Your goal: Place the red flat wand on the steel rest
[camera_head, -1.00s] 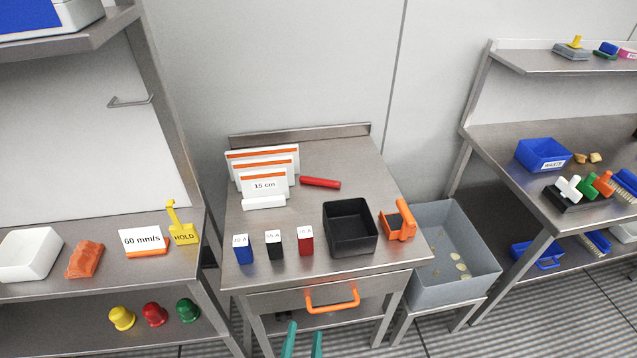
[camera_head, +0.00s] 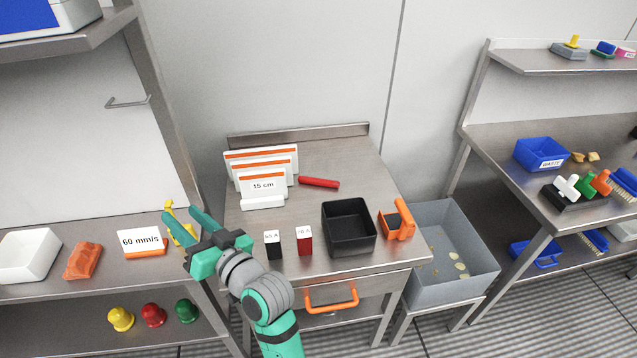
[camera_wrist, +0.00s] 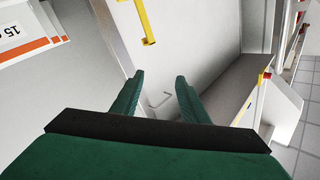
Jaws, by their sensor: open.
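The red wand (camera_head: 319,183) lies flat on the middle steel table, right of the "15 cm" card. A thin steel bracket (camera_head: 130,102) juts from the white panel at the left; it looks like the steel rest, but I cannot be sure. The bracket also shows in the wrist view (camera_wrist: 158,100), beyond my fingers. My gripper (camera_head: 180,213) is open and empty, near the yellow HOLD tag (camera_head: 170,206) at the left shelf's right end, left of and apart from the wand. In the wrist view my fingertips (camera_wrist: 160,77) stand apart with nothing between them.
Table surface around the wand is clear.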

